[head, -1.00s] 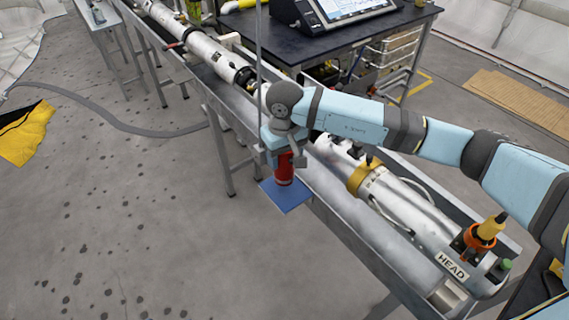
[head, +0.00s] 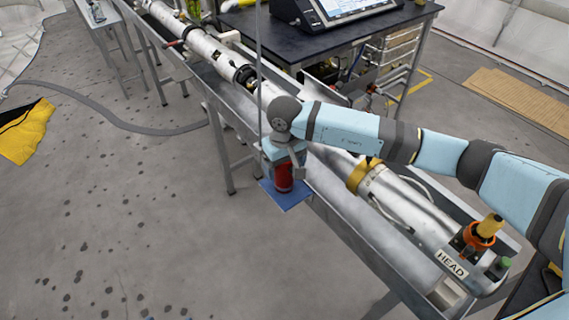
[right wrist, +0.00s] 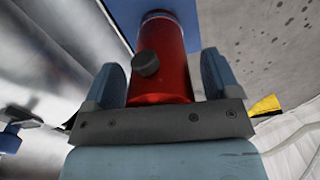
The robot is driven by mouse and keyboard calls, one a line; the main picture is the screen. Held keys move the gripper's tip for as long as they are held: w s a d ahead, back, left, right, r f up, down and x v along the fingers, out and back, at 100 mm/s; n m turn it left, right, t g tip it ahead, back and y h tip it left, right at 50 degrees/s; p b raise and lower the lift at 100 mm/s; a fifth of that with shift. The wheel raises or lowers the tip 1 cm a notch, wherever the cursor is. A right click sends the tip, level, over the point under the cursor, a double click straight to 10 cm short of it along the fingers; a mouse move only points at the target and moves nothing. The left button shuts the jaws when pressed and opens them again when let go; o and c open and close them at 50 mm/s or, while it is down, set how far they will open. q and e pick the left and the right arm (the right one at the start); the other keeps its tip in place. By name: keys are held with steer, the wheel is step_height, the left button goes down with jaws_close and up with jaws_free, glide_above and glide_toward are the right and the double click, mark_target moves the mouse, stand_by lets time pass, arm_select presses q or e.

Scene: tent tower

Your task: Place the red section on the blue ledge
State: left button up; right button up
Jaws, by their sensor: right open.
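The red section (head: 283,180) is a short upright red cylinder at the blue ledge (head: 287,203), a flat blue plate on the near side of the metal trough. Its lower end appears to rest on the plate. My right gripper (head: 285,158) is over its upper part. In the right wrist view the red section (right wrist: 162,88) stands between the two open fingers, with a dark round knob on its side and a gap beside each finger. The blue ledge (right wrist: 120,14) shows behind its far end. My left gripper is not in view.
The metal trough (head: 345,222) carries a long white tube (head: 400,205) marked HEAD at its near end. A thin vertical pole (head: 259,60) stands close by my right gripper. A dark table (head: 285,40) with a screen is behind. The floor at left is mostly clear.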

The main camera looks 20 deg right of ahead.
steer(key=shift+r, duration=0.1)
steer(key=shift+r, duration=0.2)
step_height(320, 180, up, 12)
steer(key=shift+f+b, duration=0.15)
steer(key=shift+b, duration=0.8)
